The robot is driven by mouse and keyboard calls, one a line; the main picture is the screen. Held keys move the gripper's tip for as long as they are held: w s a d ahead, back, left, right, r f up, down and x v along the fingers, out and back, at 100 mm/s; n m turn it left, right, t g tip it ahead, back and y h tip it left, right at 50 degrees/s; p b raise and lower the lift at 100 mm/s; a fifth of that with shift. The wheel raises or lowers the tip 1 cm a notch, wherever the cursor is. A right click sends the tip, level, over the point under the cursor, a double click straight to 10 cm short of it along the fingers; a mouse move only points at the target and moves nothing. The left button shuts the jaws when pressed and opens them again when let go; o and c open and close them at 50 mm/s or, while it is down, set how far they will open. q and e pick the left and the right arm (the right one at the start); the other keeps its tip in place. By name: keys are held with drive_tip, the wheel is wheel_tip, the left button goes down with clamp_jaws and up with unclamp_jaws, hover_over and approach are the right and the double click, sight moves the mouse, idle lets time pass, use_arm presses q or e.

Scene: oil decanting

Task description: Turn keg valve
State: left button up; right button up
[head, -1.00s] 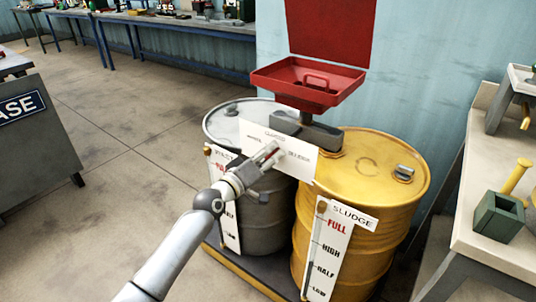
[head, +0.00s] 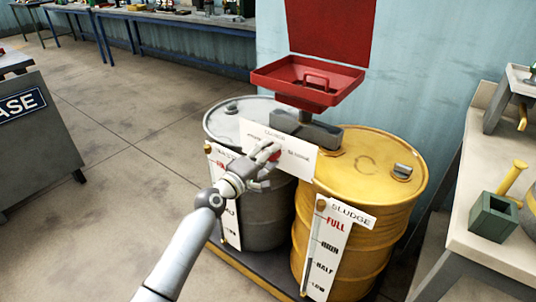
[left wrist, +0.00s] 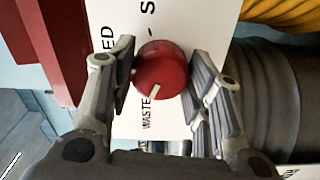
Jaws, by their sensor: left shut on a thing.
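The red round valve knob (left wrist: 161,70) sits on a white sign plate (head: 297,158) in front of the kegs. The plate reads CLOSED at the top, with WASTE and SLUDGE at the sides. In the left wrist view the knob's pale mark points down, towards the word WASTE. My left gripper (head: 268,166) is shut on the knob, one finger on each side in the left wrist view (left wrist: 160,80). In the head view the fingers partly hide the knob. My right gripper is not in view.
A grey drum (head: 262,218) and a yellow SLUDGE drum (head: 372,205) stand side by side behind the plate. A red open-lidded funnel (head: 300,80) rises above them. A bench (head: 480,215) with a green box is at the right. Open floor lies at the left.

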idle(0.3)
use_arm(q)
drive_tip(key=o, duration=1)
drive_tip(key=v, duration=1.2)
